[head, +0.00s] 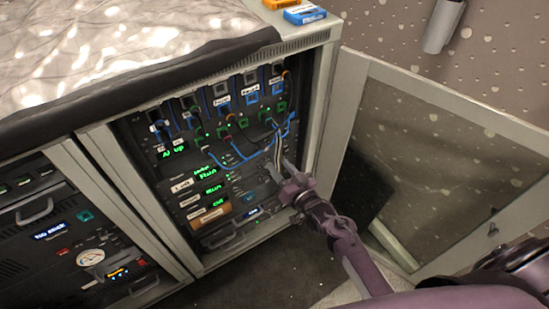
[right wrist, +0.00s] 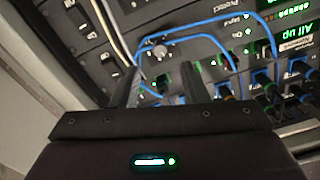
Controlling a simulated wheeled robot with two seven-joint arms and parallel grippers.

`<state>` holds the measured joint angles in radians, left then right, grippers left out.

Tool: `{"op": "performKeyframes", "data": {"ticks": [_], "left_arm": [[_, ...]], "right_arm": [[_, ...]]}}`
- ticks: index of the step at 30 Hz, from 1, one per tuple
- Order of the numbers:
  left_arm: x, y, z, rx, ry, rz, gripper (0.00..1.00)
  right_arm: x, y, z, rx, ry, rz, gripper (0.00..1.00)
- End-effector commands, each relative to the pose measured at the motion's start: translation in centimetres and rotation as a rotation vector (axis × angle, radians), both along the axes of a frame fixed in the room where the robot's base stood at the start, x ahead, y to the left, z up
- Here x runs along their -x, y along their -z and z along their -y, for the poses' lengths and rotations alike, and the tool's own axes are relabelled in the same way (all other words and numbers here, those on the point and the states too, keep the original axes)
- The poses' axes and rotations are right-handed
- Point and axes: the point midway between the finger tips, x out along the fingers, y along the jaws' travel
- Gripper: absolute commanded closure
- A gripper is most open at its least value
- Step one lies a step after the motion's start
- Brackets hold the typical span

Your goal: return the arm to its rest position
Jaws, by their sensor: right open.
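My right gripper (head: 279,172) is in front of the open rack cabinet (head: 328,95), at the right side of its lower panels. Its two fingers are apart with nothing seen between them. In the right wrist view the fingers (right wrist: 158,80) stand before a dark panel with blue cables (right wrist: 205,40) and a small round knob (right wrist: 160,53). I cannot tell whether a fingertip touches the panel. My right arm reaches in from the lower right. My left gripper is not in view.
The mesh cabinet door (head: 430,150) stands open to the right, close to my right arm. Blue cables and pale cables hang beside the gripper. A second rack (head: 85,240) stands at left. A blue box (head: 305,14) and an orange one lie on top.

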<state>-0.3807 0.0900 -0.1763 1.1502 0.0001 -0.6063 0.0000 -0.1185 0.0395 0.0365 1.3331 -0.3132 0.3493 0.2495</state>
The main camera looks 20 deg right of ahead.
Motion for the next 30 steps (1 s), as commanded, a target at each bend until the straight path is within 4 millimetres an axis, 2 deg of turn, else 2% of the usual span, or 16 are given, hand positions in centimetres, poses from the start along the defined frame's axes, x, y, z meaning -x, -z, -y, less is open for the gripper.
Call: {"op": "performKeyframes", "data": {"ticks": [4,20,23,26,29,30], "left_arm": [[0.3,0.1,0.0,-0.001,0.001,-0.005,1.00],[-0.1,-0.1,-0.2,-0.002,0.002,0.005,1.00],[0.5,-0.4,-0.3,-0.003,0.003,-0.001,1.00],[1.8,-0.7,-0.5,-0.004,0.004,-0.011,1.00],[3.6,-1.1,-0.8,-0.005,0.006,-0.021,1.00],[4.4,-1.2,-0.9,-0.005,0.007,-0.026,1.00]], "right_arm": [[0.8,0.0,0.2,0.000,0.000,0.001,0.59],[0.9,0.2,0.2,0.004,0.001,-0.009,0.59],[1.9,2.2,0.1,0.027,0.003,-0.078,0.59],[4.5,6.6,-0.2,0.079,0.001,-0.224,0.59],[9.2,12.2,-0.3,0.157,-0.009,-0.418,0.59],[11.4,14.4,-0.2,0.190,-0.015,-0.498,0.59]]}}
